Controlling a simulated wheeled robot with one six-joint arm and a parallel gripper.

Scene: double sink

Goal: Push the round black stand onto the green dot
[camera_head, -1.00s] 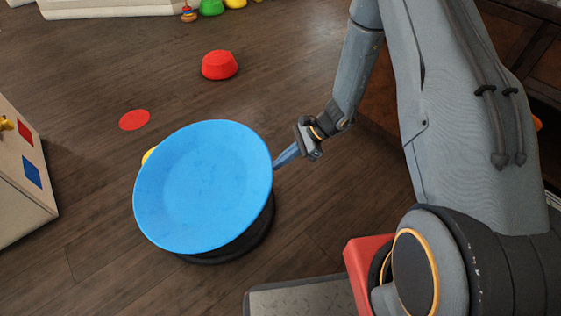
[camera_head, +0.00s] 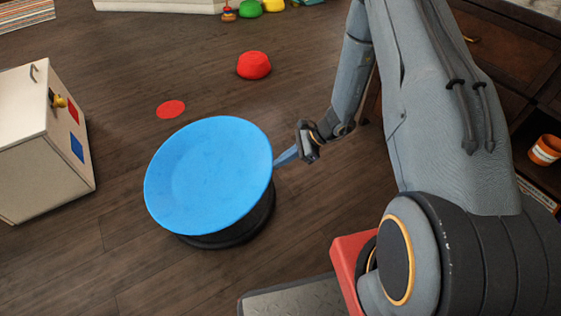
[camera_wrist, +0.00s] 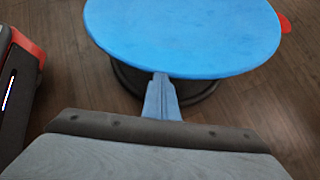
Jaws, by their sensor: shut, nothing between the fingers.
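The round black stand (camera_head: 235,236) is on the wood floor. A large tilted blue dish (camera_head: 205,185) sits on top and hides much of it. In the wrist view the stand (camera_wrist: 130,82) shows as a dark rim under the dish (camera_wrist: 185,35). My gripper (camera_head: 284,157) is shut and empty at the right edge of the dish. In the wrist view its fingertips (camera_wrist: 161,78) meet the dish's near edge; I cannot tell whether they touch the stand. No green dot is visible. A flat red dot (camera_head: 171,109) lies on the floor beyond the dish.
A red dome-shaped object (camera_head: 254,65) stands on the floor further back. A pale box (camera_head: 40,150) with coloured squares and a yellow knob is at left. Dark cabinets (camera_head: 500,60) are at right. Open floor surrounds the stand's left and front.

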